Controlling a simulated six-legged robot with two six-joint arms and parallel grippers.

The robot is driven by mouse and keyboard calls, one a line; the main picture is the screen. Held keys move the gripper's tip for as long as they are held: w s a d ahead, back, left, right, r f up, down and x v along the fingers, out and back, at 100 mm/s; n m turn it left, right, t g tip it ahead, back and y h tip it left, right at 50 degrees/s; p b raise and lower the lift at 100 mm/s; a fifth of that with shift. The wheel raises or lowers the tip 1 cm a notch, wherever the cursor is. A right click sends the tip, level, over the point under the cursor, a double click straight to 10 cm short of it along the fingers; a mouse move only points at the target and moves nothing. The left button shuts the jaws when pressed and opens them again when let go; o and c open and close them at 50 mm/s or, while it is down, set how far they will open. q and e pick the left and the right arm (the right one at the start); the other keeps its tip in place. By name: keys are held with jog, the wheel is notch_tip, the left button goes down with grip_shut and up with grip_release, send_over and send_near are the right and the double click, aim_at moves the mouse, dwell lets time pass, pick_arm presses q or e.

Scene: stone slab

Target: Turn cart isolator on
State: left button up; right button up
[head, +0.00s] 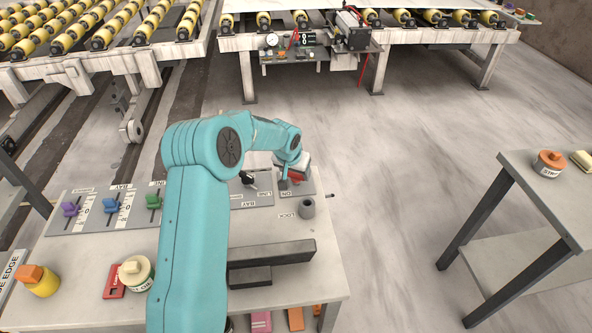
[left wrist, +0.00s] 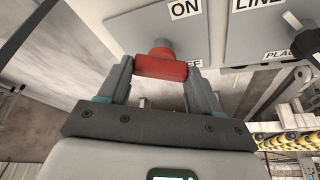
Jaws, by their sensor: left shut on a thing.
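The red isolator handle (left wrist: 160,67) sits on a grey plate (left wrist: 135,27) in the left wrist view, with an ON label (left wrist: 185,9) beside its red hub. A second label near it is partly hidden. My left gripper (left wrist: 161,75) is shut on the red handle, one finger on each side. In the head view my left gripper (head: 291,178) is at the right end of the panel on the bench, where the handle is mostly hidden by it. My right gripper is not in view.
A side table (head: 560,205) stands right. Roller conveyors lie behind, with open floor between.

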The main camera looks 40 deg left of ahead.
pick_arm(q)
jog(key=shift+a+m+h, duration=0.1)
jog(key=shift+m+h, duration=0.2)
jog(key=shift+m, duration=0.6)
jog(key=shift+m+t, duration=0.3)
jog(key=shift+m, duration=0.2)
jog(key=m+h+b, duration=0.1)
jog(key=m+b, duration=0.1)
jog(key=shift+a+f+m, duration=0.1)
jog(key=shift+f+m, duration=0.05)
jog(key=shift+m, duration=0.25)
jog(key=m+h+b, duration=0.1)
jog(key=m+b, duration=0.1)
jog(key=shift+m, duration=0.3)
jog(key=shift+a+m+h+b, duration=0.1)
jog(key=shift+m+h+b, duration=0.25)
jog(key=shift+m+h, duration=0.25)
jog(key=shift+r+m+g, duration=0.25)
jog(key=shift+m+g, duration=0.25)
jog(key=shift+m, duration=0.8)
jog(key=shift+h, duration=0.3)
jog(key=o, duration=1.1)
jog(key=shift+c, duration=0.2)
jog(key=shift+s, duration=0.1)
